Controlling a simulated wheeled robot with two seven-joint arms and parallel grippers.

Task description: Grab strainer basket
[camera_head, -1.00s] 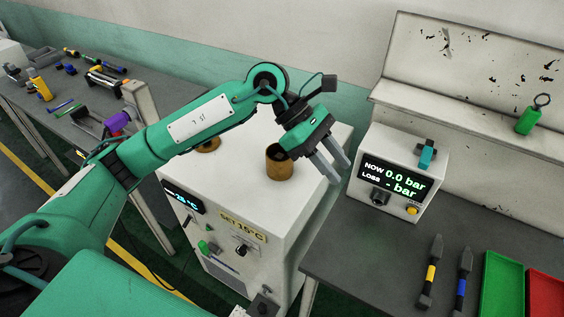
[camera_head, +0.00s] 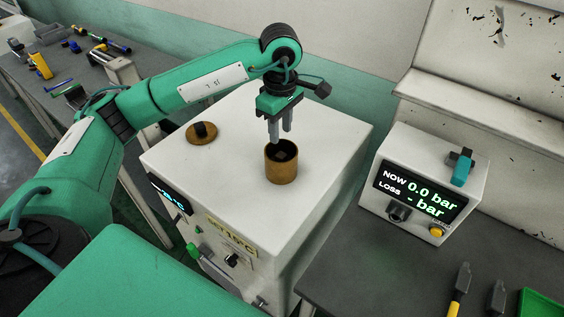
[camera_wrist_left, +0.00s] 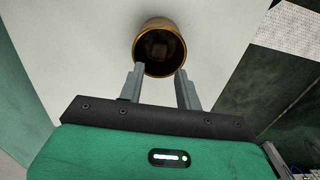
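A brass-coloured cylinder (camera_head: 281,166), open at the top with a dark inside, stands upright on the white machine's top (camera_head: 330,130). A dark piece (camera_head: 284,152) shows inside it; I cannot tell if this is the strainer basket. It also shows as a dark block (camera_wrist_left: 160,50) in the left wrist view. My left gripper (camera_head: 280,136) points down just above and behind the cylinder's rim. Its two fingers (camera_wrist_left: 160,76) are apart with nothing between them, near the rim of the cylinder in the wrist view. My right gripper is not in view.
A round brass lid with a dark knob (camera_head: 201,132) lies left of the cylinder on the machine. A pressure gauge box (camera_head: 424,186) stands on the right bench. The left bench (camera_head: 60,95) holds several tools. The machine's top right of the cylinder is clear.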

